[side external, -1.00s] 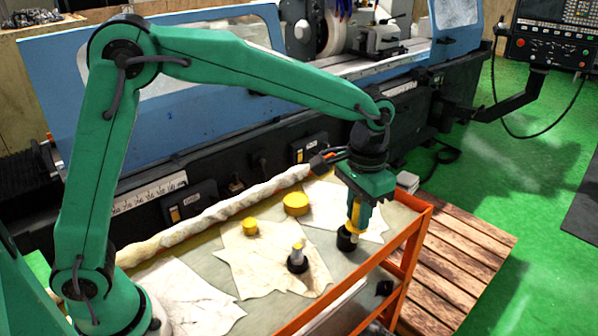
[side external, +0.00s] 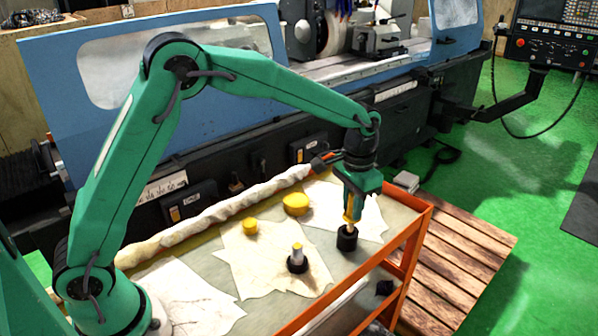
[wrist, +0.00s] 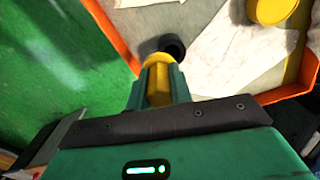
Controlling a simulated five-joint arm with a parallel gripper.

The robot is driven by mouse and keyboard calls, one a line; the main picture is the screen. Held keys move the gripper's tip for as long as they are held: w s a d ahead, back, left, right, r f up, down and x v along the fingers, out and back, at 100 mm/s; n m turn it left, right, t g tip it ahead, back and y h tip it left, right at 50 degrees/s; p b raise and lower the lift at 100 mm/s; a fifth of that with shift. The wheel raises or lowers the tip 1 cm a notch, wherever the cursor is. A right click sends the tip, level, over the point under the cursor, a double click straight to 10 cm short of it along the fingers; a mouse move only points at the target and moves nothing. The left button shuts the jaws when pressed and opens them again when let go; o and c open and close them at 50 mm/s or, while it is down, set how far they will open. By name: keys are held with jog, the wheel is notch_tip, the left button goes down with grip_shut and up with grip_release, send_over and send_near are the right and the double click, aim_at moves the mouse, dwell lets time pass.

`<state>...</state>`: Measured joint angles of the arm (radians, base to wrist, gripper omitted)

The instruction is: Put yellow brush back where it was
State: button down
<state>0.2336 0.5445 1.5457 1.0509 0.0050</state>
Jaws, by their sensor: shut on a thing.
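The yellow brush (side external: 350,221) is between the fingers of my gripper (side external: 352,210), which is shut on it. In the wrist view the yellow part (wrist: 158,86) shows between the two green fingers. A black round piece (side external: 347,239) is at the brush's lower end, low over or on the right part of the cart top. I cannot tell whether it is the brush's head or a separate holder. It also shows in the wrist view as a dark ring (wrist: 174,46). The brush looks close to upright; contact with the surface below is unclear.
The cart (side external: 405,232) has a raised orange rim. A long wrapped roll (side external: 215,213) lies along the back, near the grinder.

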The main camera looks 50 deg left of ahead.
aim_at(350, 218)
jog(key=shift+w+a+f, duration=0.65)
jog(key=shift+w+a, duration=0.1)
jog(key=shift+a, duration=0.05)
jog(key=shift+f, duration=2)
jog(key=shift+f, duration=0.5)
jog(key=c, duration=1.3)
grip_release()
jog(key=shift+o, duration=0.2)
jog(key=shift+r, duration=0.1)
notch_tip(350, 218, up, 13)
